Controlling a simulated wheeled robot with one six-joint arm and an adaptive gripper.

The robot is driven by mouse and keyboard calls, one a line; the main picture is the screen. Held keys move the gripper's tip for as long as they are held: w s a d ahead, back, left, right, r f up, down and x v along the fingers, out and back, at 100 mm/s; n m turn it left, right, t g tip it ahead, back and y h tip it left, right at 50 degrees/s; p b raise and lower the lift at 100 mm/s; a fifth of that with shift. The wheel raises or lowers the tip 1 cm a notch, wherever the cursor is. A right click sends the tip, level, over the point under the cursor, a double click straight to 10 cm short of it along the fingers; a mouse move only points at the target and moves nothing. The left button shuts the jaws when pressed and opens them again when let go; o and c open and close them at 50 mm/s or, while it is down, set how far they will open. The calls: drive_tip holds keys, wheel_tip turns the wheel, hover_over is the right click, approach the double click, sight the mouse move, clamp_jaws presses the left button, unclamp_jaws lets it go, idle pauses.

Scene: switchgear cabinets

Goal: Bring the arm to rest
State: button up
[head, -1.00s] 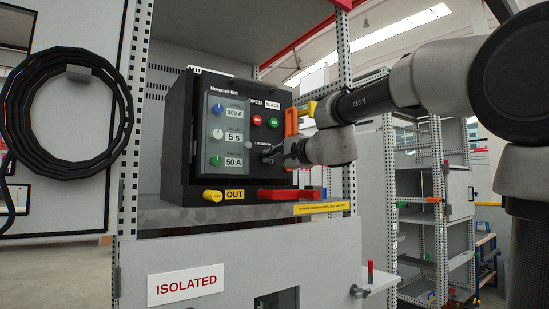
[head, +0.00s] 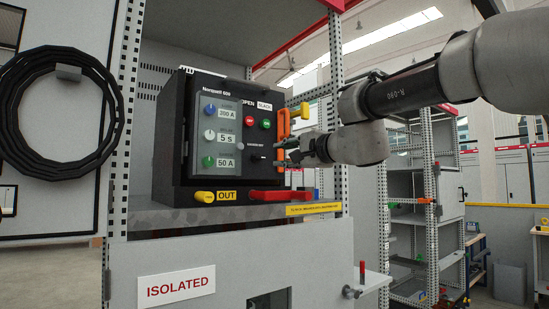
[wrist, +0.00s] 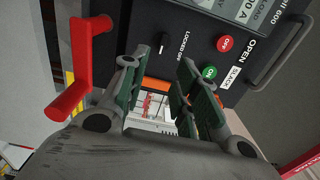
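My gripper (head: 281,155) is in front of the lower right part of the black breaker unit (head: 171,140), with its fingers towards the left. In the wrist view my gripper (wrist: 157,82) has its green-padded fingers apart, with nothing held between them. My arm reaches in from the right. The breaker's front shows three knobs, a red button (head: 250,122) and a green button (head: 265,124). It carries OPEN and SLACK indicators and a LOCKED OFF label.
An orange handle (head: 284,125) stands upright at the breaker's right side, close to my gripper. A red handle (head: 268,196) lies along the shelf front, and a red handle (wrist: 80,75) is near in the wrist view. A perforated post (head: 336,120) stands behind my arm.

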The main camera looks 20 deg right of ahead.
drive_tip(key=shift+v, duration=1.35)
